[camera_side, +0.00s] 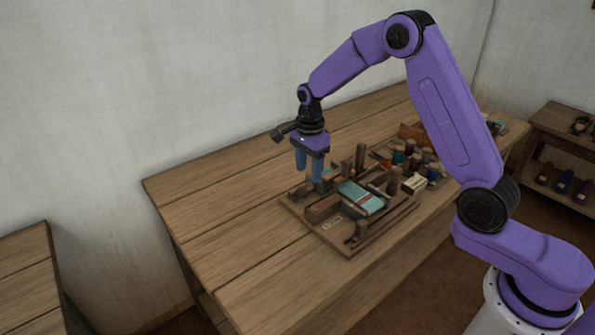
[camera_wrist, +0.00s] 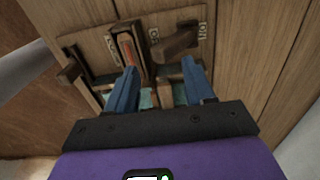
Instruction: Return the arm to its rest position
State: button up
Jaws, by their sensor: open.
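My arm is purple with black joints, bent over the wooden table in the side view. My gripper (camera_side: 309,172) points down above the left-back part of a wooden loom board (camera_side: 379,235). Its two blue fingers are apart, with nothing visible between them, and they also show spread in the wrist view (camera_wrist: 158,82). The board carries teal cloth (camera_side: 360,198), wooden blocks and upright posts. In the wrist view, a brown wooden handle (camera_wrist: 176,42) and a block with an orange strip (camera_wrist: 130,50) lie beyond the fingertips. Whether the fingertips touch anything is unclear.
A tray of coloured spools (camera_side: 410,156) stands behind the board. A small light box (camera_side: 414,184) sits at the board's right. The table's left part (camera_side: 210,220) is bare. A shelf (camera_side: 560,160) stands at far right, and a wall runs behind the table.

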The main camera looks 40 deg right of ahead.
jog(key=shift+r, duration=0.25)
jog(key=shift+s+a+r+n, duration=0.15)
jog(key=shift+a+r+n, duration=0.05)
jog(key=shift+a+n, duration=0.1)
jog(key=s+a+r+n, duration=0.3)
jog(key=s+r+n, duration=0.1)
jog(key=s+n, duration=0.35)
jog(key=s+a+r+n, duration=0.35)
jog(key=s+n, duration=0.25)
jog(key=s, duration=0.2)
jog(key=s+d+n, duration=0.3)
jog(key=s+n, duration=0.5)
jog(key=s, duration=0.3)
jog(key=s+d+r+n, duration=0.1)
jog(key=s+d+n, duration=0.2)
jog(key=s+n, duration=0.5)
jog(key=s, duration=0.3)
jog(key=shift+r, duration=0.25)
